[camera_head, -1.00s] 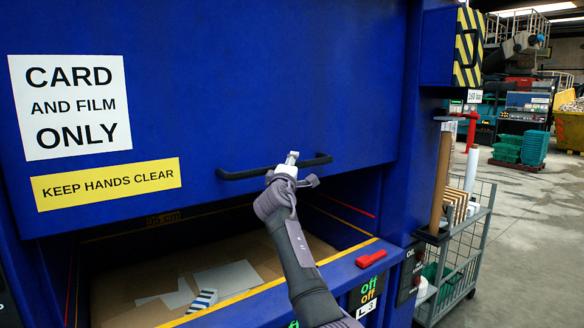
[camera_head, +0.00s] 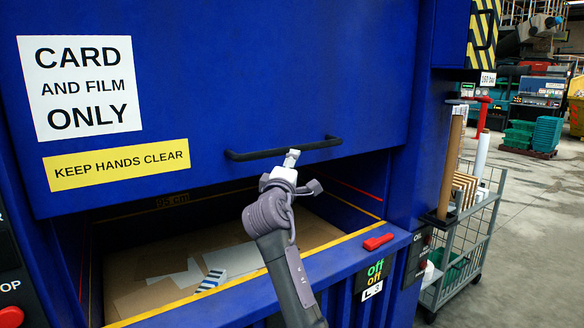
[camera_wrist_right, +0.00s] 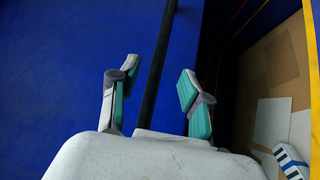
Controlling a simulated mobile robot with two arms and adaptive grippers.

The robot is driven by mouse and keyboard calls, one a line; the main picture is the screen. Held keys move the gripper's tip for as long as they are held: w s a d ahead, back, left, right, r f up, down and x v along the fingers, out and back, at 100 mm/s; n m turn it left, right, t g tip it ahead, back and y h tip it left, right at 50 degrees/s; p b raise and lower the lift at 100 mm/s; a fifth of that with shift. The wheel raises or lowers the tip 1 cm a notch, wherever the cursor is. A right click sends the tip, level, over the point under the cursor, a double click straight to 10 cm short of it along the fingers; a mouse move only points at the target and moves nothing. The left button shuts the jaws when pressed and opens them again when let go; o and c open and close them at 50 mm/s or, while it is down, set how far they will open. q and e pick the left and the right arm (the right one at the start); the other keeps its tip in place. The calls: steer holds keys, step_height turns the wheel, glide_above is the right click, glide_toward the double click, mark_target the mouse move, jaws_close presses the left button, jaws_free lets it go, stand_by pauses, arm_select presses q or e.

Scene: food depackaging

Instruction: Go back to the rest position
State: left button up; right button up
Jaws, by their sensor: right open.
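My right gripper (camera_head: 298,170) is just below and in front of the black bar handle (camera_head: 250,154) on the raised blue door (camera_head: 250,75). In the right wrist view the gripper (camera_wrist_right: 158,76) is open, with its two teal-padded fingers apart and nothing gripped. The bar (camera_wrist_right: 159,60) runs between the fingers in that picture; the exact gap in depth cannot be told. My left gripper is not in view.
Below the door is an open chamber with flat card sheets (camera_head: 232,258) and a blue-striped piece (camera_head: 211,281). A red lever (camera_head: 378,242) sits on the front ledge. A wire cart (camera_head: 470,245) stands to the right, with open floor (camera_head: 545,215) beyond.

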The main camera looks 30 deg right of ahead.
stand_by(0.4)
